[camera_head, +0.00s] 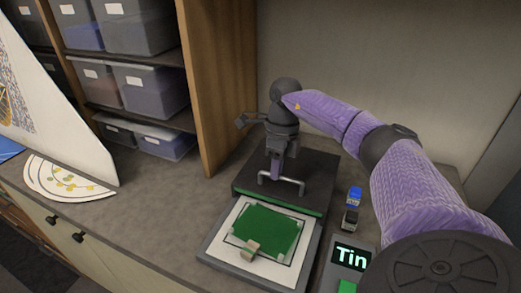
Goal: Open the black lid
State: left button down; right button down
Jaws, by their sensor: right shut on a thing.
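The black lid (316,172) is a dark flat slab on the counter, behind a white-framed tray. A grey bar handle (299,184) stands at its front. My right arm reaches in from the right, and my right gripper (278,174) points down at the handle, shut on it. The gripper hides part of the handle and lid. A thin green strip shows along the lid's front edge. The lid appears to lie flat. My left gripper is not in view.
A white-framed tray (218,243) holds a green sheet (262,227) and a small tan block (250,250). Small blue-topped (354,195) and black (350,218) bottles stand right of the lid, near a "Tin" sign (352,257). A wooden shelf panel (222,90) rises behind left.

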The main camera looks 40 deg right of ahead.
jog(key=shift+w+d, duration=0.1)
jog(key=shift+d, duration=0.2)
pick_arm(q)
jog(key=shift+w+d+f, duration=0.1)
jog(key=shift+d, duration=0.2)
pick_arm(e)
jog(key=c, duration=0.7)
grip_release()
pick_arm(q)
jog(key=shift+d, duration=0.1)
pick_arm(e)
jog(key=shift+o, duration=0.2)
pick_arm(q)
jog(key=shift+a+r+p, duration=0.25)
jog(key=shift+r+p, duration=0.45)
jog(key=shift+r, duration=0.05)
pick_arm(e)
notch_tip(320, 180, up, 10)
jog(key=d, duration=0.1)
jog(key=shift+w+d+f, duration=0.15)
jog(key=shift+w+d, duration=0.25)
